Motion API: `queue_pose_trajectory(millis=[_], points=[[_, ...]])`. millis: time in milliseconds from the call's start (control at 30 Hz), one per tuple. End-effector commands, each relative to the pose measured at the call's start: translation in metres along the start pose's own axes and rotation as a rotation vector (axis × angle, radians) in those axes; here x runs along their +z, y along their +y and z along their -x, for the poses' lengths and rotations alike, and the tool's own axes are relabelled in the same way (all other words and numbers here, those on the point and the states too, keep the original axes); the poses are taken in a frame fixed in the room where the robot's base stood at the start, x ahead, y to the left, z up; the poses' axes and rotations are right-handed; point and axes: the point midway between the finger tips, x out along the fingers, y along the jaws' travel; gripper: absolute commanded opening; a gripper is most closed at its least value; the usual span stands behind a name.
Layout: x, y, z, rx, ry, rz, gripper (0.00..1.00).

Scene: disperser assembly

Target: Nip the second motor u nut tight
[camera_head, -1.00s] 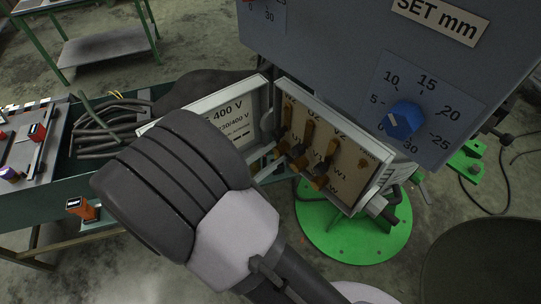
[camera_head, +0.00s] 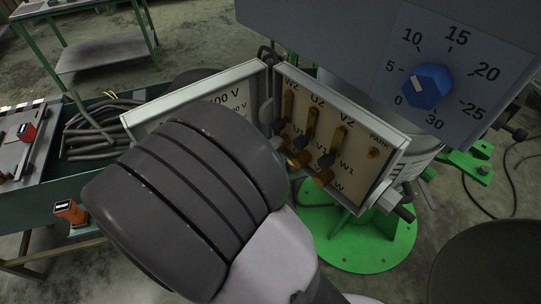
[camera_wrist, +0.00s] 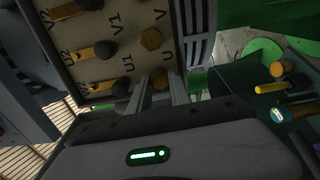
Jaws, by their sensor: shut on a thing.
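The open motor terminal box shows in the head view, with a tan terminal board (camera_head: 350,150) marked W2, U2, V2, U1, V1, W1 and PARK. In the wrist view the same board (camera_wrist: 88,58) is seen close up and turned. A brass hex nut by the U mark, the U nut (camera_wrist: 160,80), sits between the fingertips of my gripper (camera_wrist: 161,84), one finger on each side. My gripper is shut on it. Another brass nut (camera_wrist: 151,39) sits further up the board. In the head view my arm hides the gripper and the U nut.
The box's open lid (camera_head: 190,105) stands left of the board. A grey panel with a blue dial (camera_head: 428,87) overhangs it. A green round base (camera_head: 365,245) is below. A green bench (camera_head: 30,190) holds dark hoses (camera_head: 95,130). Tools lie at right in the wrist view.

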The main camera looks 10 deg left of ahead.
Motion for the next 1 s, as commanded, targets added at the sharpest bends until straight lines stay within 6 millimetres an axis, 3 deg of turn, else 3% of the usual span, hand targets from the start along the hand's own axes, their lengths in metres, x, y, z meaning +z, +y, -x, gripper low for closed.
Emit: queue_pose_trajectory(millis=[500,1000], points=[[-0.0002,-0.0036,0.0001,0.0,0.0,-0.377,0.0],[-0.0001,-0.0015,0.0001,0.0,-0.001,-0.485,0.0]])
